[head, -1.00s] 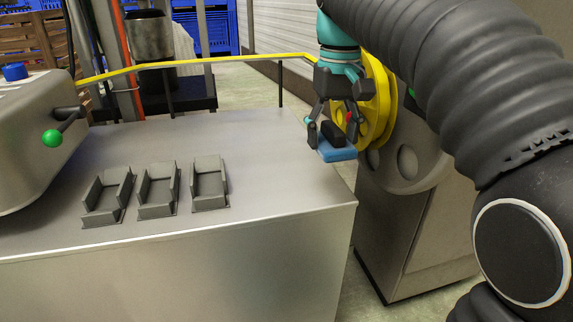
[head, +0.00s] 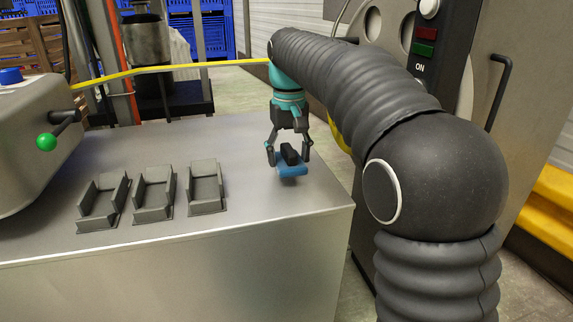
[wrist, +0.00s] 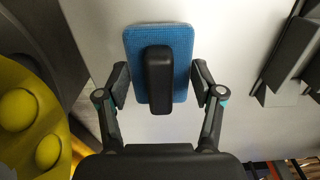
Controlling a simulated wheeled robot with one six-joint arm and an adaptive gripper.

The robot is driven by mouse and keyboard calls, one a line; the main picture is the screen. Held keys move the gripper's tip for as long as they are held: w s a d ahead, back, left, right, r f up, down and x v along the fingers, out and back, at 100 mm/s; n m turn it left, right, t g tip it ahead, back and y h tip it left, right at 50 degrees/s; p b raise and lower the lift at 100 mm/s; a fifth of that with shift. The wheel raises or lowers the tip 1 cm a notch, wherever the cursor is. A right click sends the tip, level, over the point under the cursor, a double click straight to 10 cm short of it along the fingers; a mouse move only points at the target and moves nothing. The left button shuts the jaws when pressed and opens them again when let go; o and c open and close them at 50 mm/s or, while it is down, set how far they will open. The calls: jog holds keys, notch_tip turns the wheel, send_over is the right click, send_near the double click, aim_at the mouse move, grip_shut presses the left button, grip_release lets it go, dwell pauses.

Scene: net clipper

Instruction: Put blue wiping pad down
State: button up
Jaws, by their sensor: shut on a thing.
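The blue wiping pad (head: 292,170) has a black block handle on top, and my gripper (head: 289,152) is shut on it. It is over the right part of the metal table (head: 250,215), blue face down; I cannot tell whether it touches the top. In the wrist view the pad (wrist: 178,92) lies between the fingers of my gripper (wrist: 160,82), with the black handle in the middle. Three grey holders (head: 154,192) stand in a row on the table, left of the pad, and all look empty.
A grey machine with a green-knobbed lever (head: 47,142) stands at the table's left. A yellow rail (head: 170,66) runs behind the table. A control cabinet (head: 425,45) is at the right. The table between the holders and the pad is clear.

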jog(key=shift+f, duration=1.2)
jog(key=shift+f, duration=0.1)
jog(key=o, duration=1)
